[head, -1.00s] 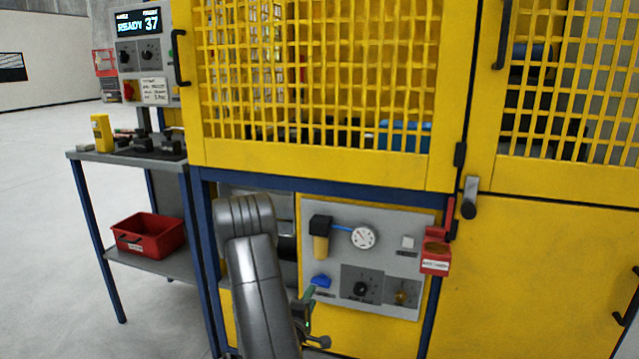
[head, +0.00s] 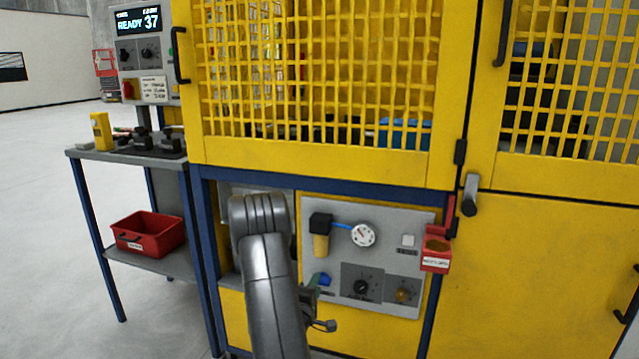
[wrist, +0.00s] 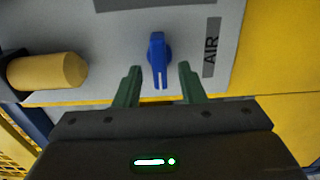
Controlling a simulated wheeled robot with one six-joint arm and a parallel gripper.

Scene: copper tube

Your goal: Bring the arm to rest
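In the head view my arm (head: 268,275) rises in front of the lower cabinet. My gripper is mostly hidden behind the arm there, with a green part (head: 312,292) showing beside the blue handle (head: 321,279).
The grey panel (head: 385,240) carries a gauge (head: 362,235), a filter (head: 320,235) and knobs. A red holder (head: 436,255) sticks out at its right. A side table (head: 120,155) with a red bin (head: 148,235) below stands left. The yellow mesh door (head: 320,160) is shut above.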

